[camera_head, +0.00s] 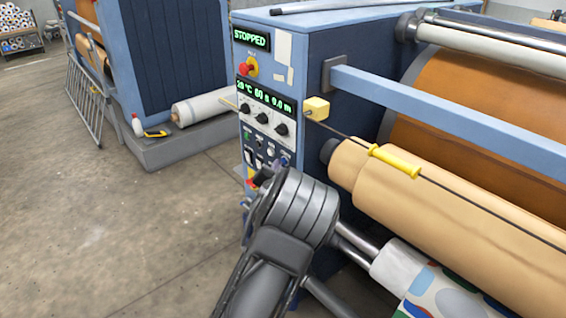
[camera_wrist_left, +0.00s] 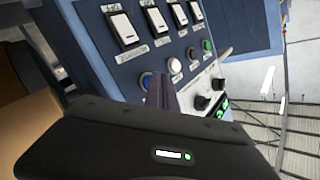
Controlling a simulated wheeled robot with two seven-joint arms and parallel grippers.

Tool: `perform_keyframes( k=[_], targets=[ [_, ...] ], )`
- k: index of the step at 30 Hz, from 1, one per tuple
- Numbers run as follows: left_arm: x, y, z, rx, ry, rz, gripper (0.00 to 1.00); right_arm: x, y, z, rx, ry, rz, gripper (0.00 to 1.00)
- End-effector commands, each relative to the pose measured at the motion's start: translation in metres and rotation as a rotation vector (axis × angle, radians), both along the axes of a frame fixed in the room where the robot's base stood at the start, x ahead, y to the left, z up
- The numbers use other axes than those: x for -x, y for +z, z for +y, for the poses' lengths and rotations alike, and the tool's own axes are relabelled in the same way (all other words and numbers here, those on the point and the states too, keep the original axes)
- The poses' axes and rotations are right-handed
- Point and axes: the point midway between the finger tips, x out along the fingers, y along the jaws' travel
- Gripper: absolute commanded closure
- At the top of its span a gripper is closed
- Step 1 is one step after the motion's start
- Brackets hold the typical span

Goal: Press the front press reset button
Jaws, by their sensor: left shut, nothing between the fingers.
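The front control panel is on the end of a blue press cabinet (camera_head: 315,60). In the left wrist view a row of round buttons crosses it: a blue button (camera_wrist_left: 146,80), a white button (camera_wrist_left: 174,65), a dark one and a green button (camera_wrist_left: 207,45). Their labels are too small to read, so I cannot tell which is reset. My left gripper (camera_head: 263,178) is at the panel's lower part, its fingers mostly hidden by my wrist. In the left wrist view the shut, empty fingers (camera_wrist_left: 161,82) point at the panel beside the blue button; contact cannot be told.
Above are a "STOPPED" display (camera_head: 251,38), a red emergency stop (camera_head: 248,68) and black knobs (camera_head: 263,118). Rocker switches (camera_wrist_left: 120,28) line the panel. To the right are a blue bar (camera_head: 450,108), a yellow-handled cord (camera_head: 395,160) and a tan roll (camera_head: 450,215).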

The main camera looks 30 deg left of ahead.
Motion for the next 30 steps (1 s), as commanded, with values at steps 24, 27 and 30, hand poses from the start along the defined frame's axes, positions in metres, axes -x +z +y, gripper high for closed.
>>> perform_keyframes(
  k=[24,27,30],
  targets=[
    [0.025,0.0,0.008,0.0,0.003,0.001,1.0,0.0,0.002,0.0,0.0,0.0,0.0,0.64],
    [0.034,0.0,0.011,0.001,0.004,0.001,1.0,0.0,0.004,0.0,0.0,0.0,0.0,0.64],
    [0.044,0.0,0.014,0.001,0.003,0.002,1.0,0.0,0.004,0.0,0.0,0.0,0.0,0.64]
  ],
)
